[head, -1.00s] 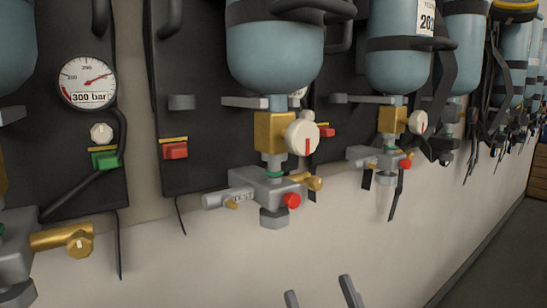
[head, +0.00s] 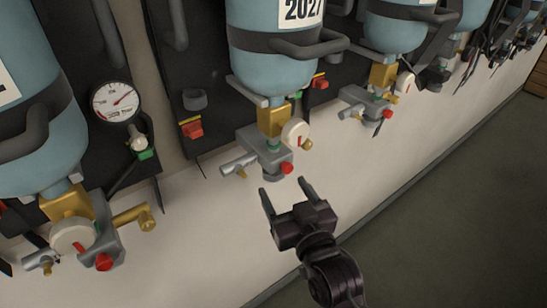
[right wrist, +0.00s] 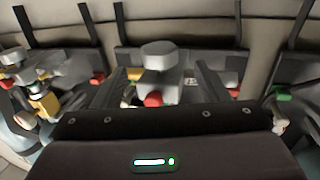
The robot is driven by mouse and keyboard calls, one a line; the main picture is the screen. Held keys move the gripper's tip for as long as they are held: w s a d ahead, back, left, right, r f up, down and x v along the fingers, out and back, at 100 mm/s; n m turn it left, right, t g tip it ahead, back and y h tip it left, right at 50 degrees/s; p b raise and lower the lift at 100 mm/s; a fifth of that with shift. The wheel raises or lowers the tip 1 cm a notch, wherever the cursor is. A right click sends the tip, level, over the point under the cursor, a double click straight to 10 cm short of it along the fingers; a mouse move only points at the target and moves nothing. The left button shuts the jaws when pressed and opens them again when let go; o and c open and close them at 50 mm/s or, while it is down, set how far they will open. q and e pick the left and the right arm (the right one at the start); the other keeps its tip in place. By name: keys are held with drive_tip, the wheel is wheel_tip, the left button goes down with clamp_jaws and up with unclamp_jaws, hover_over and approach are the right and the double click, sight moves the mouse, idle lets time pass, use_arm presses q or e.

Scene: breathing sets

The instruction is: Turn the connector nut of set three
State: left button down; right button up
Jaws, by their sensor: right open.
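A breathing set hangs on the wall in the middle of the head view, with a blue cylinder (head: 270,70), a brass valve body (head: 272,120) and a grey connector block (head: 262,156). The grey connector nut (head: 277,175) sits under the block, beside a red knob (head: 287,168). My right gripper (head: 285,188) is open and empty just below the nut, its fingers pointing up towards it. In the right wrist view the nut (right wrist: 158,50) shows between the fingers, apart from them, with the red knob (right wrist: 153,99) close by. My left gripper is not in view. No set number is readable.
A neighbouring set with a brass fitting (head: 133,217) and a gauge (head: 115,101) hangs at left. Another set's connector block (head: 365,104) is to the right, with more sets beyond. The pale wall (head: 340,165) and floor (head: 440,220) below are clear.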

sight(278, 178)
drive_tip(key=p+x, duration=0.2)
drive_tip(key=x, duration=0.5)
drive_tip(key=c, duration=1)
drive_tip(key=shift+y, duration=0.3)
